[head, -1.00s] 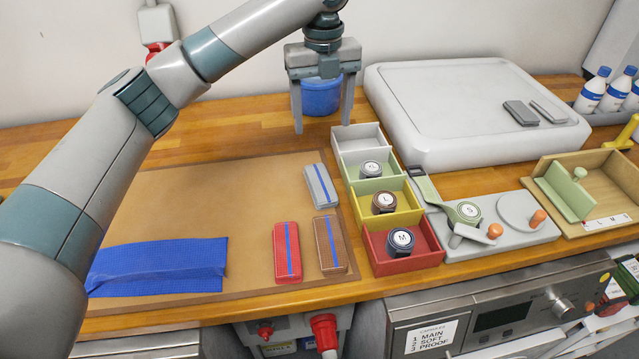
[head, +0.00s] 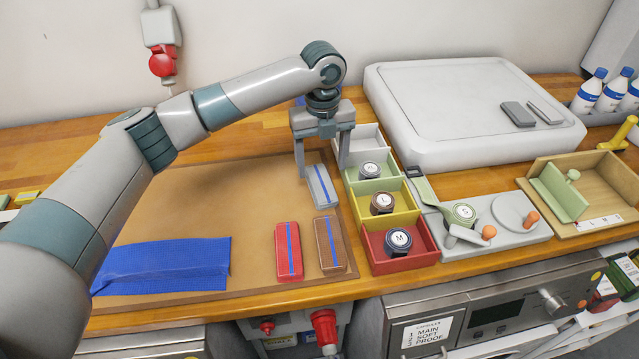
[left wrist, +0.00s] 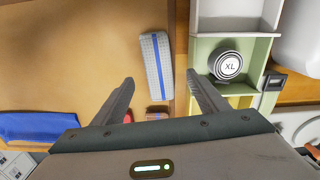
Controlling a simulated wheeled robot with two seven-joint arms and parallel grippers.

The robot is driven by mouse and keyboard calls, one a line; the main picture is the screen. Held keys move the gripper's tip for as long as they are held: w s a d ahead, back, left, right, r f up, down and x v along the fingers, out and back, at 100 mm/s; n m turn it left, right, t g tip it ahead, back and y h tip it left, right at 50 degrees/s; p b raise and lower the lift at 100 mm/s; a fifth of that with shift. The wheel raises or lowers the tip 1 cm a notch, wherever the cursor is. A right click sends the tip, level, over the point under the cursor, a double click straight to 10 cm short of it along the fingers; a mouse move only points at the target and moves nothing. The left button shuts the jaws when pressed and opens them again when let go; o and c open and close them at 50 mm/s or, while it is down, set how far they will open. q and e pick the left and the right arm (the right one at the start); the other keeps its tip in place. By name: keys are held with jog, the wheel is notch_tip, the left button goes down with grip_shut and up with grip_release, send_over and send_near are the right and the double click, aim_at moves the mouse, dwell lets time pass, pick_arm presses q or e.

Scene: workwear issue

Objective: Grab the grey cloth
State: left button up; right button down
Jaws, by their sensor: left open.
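The grey cloth (head: 321,187) is a folded block with a blue stripe, lying at the back right of the brown mat. It also shows in the left wrist view (left wrist: 157,62), ahead of the fingertips and roughly between their lines. My left gripper (head: 321,173) hangs over the far end of the grey cloth, fingers pointing down, open and empty. In the left wrist view its two fingers (left wrist: 160,82) are spread wide and apart from the cloth. My right gripper is in neither view.
A red cloth (head: 289,251) and a brown cloth (head: 329,244) lie in front of the grey one. A blue cloth (head: 162,266) lies at the mat's front left. Coloured bins (head: 437,247) holding round tags stand close on the right. The mat's (head: 215,205) middle is clear.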

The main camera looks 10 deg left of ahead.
aim_at(319, 182)
pick_arm(q)
jog(key=shift+s+a+f+p, duration=0.1)
jog(key=shift+a+f+p, duration=0.05)
jog(key=shift+f+p, duration=0.45)
notch_tip(319, 182, down, 2)
jog(key=shift+s+a+f+p, duration=0.1)
jog(key=shift+f+p, duration=0.05)
jog(key=shift+p, duration=0.35)
jog(key=shift+f, duration=0.85)
jog(key=shift+c, duration=0.3)
jog(key=c, duration=1.1)
jog(key=shift+r, duration=0.2)
